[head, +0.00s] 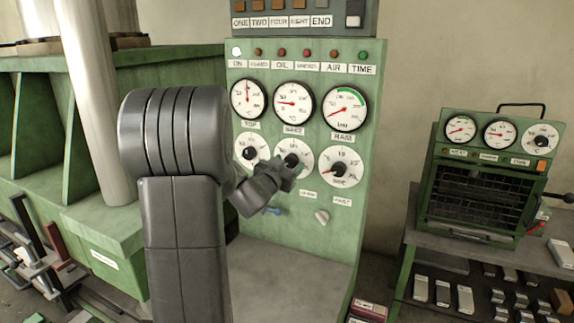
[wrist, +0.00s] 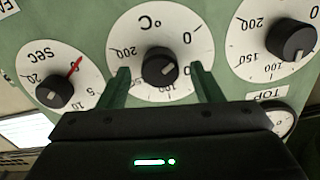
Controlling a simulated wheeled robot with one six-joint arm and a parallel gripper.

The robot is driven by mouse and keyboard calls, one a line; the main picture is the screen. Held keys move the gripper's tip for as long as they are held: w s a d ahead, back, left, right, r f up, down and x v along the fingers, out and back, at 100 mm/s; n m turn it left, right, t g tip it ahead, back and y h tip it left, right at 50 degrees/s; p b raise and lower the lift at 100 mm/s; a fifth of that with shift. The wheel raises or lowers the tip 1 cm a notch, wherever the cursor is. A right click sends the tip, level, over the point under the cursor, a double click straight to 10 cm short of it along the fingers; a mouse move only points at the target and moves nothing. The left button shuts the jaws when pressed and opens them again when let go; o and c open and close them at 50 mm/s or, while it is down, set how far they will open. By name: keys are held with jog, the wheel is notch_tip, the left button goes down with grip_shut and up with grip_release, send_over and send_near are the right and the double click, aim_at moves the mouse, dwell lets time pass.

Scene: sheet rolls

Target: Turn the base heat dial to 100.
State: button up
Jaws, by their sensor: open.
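The base heat dial (head: 291,153) is the middle white dial in the lower row of the green panel. In the wrist view its °C face (wrist: 148,28) shows upside down, with a black knob (wrist: 160,66) at its centre. The knob's pale mark points to the lower right in that view. The numbers there are partly hidden by a finger. My gripper (wrist: 160,70) is open, with one green finger on each side of the knob. Gaps show between fingers and knob. In the head view my gripper (head: 289,174) covers the lower part of the dial.
A similar dial (head: 250,149) stands to the left and a seconds dial (head: 340,167) to the right. Three gauges sit above, the middle one labelled BASE (head: 294,103). Below are a blue lever (head: 271,211) and a pale knob (head: 322,216). A small oven (head: 478,190) stands at right.

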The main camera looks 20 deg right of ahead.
jog(key=c, duration=1)
